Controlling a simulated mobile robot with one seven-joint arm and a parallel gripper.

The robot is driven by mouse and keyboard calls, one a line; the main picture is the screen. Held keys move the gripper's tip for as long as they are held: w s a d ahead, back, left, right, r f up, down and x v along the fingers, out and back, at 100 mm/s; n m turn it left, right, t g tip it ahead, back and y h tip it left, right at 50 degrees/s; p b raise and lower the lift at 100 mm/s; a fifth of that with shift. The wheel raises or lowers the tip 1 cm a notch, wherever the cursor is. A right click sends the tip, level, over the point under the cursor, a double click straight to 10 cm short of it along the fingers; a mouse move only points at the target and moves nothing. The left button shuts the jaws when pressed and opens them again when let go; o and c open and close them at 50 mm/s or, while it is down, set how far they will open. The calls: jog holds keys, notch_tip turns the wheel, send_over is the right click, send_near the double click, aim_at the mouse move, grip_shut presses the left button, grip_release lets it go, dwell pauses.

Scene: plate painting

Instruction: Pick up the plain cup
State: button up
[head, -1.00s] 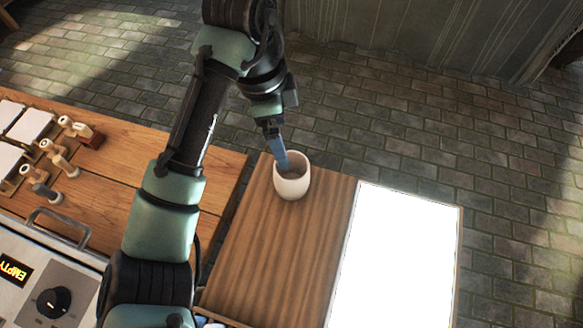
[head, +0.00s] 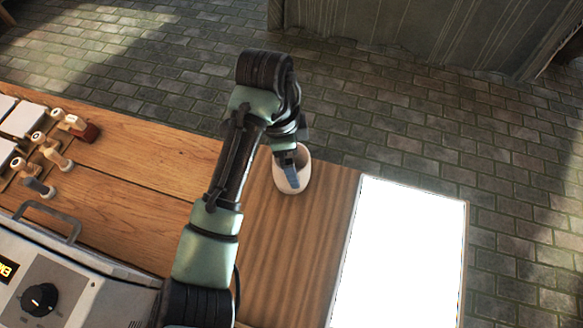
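The plain cup (head: 304,175) is whitish and rounded, and stands upright near the far edge of the brown wooden table. My gripper (head: 292,178) is at the cup, reaching down from above. The other finger is not clearly visible, and the gripper and wrist hide part of the cup's rim and opening. I cannot tell whether the fingers press on the cup.
A glowing white panel (head: 400,255) lies on the table right of the cup. A lighter wooden table (head: 150,170) at left holds several stamp-like tools (head: 55,155) and white tiles (head: 22,120). A metal box with a knob (head: 70,280) sits at lower left.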

grip_shut()
dwell(0.4)
jog(key=shift+r, duration=0.1)
